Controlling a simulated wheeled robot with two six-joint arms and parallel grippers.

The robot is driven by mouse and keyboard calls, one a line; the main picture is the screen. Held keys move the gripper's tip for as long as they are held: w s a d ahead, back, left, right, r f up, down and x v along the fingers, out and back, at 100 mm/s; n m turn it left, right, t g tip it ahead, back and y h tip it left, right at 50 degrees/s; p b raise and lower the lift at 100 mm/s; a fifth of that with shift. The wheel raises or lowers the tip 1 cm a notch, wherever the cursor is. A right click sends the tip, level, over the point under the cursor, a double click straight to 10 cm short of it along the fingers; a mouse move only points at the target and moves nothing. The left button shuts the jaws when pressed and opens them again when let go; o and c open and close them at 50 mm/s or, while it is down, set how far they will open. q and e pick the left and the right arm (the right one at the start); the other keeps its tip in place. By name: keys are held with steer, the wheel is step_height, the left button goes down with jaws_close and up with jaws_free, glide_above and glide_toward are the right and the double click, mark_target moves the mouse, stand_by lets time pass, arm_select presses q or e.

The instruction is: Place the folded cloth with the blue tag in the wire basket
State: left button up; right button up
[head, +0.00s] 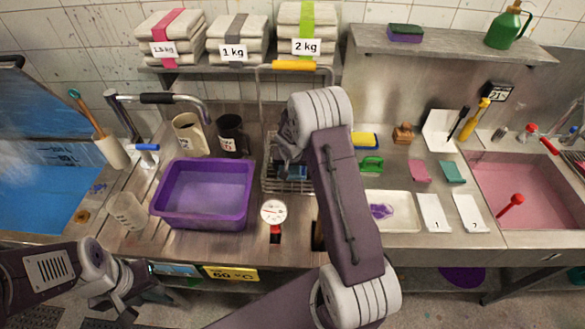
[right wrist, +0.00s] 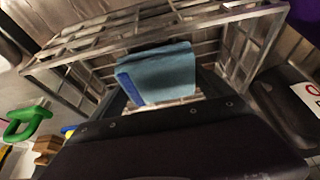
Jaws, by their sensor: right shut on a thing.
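The folded cloth (right wrist: 160,72) is light blue with a darker blue edge, perhaps the tag, at its left. In the right wrist view it is inside the wire basket (right wrist: 75,50), below the rim. My right gripper (right wrist: 166,90) is shut on the cloth. In the head view the basket (head: 270,183) stands right of the purple tub, and a bit of blue cloth (head: 293,172) shows in it. My right arm covers the gripper and much of the basket there. Whether the cloth touches the basket floor is unclear. My left gripper (head: 135,288) is low at the left, its jaws unclear.
A purple tub (head: 204,192) is left of the basket, with two mugs behind it. A dial thermometer (head: 273,211) stands in front of the basket. A green-handled object (head: 371,164) and a white tray (head: 398,217) are on the right. The basket's yellow-gripped handle (head: 300,65) rises behind.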

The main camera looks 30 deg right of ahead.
steer(key=shift+w+d+f, duration=0.1)
steer(key=shift+d+f, duration=0.05)
steer(key=shift+d, duration=0.1)
steer(key=shift+a+f+b, duration=0.1)
steer(key=shift+f+b, duration=0.1)
steer(key=shift+b, duration=0.1)
steer(key=o, duration=1.4)
steer(key=shift+r, duration=0.1)
steer(key=shift+c, duration=0.2)
steer(key=shift+r+p, duration=0.2)
steer(key=shift+p, duration=0.15)
steer(key=shift+r, duration=0.3)
steer(key=v, duration=1.1)
steer(key=shift+a+r, duration=0.1)
steer(key=shift+r, duration=0.05)
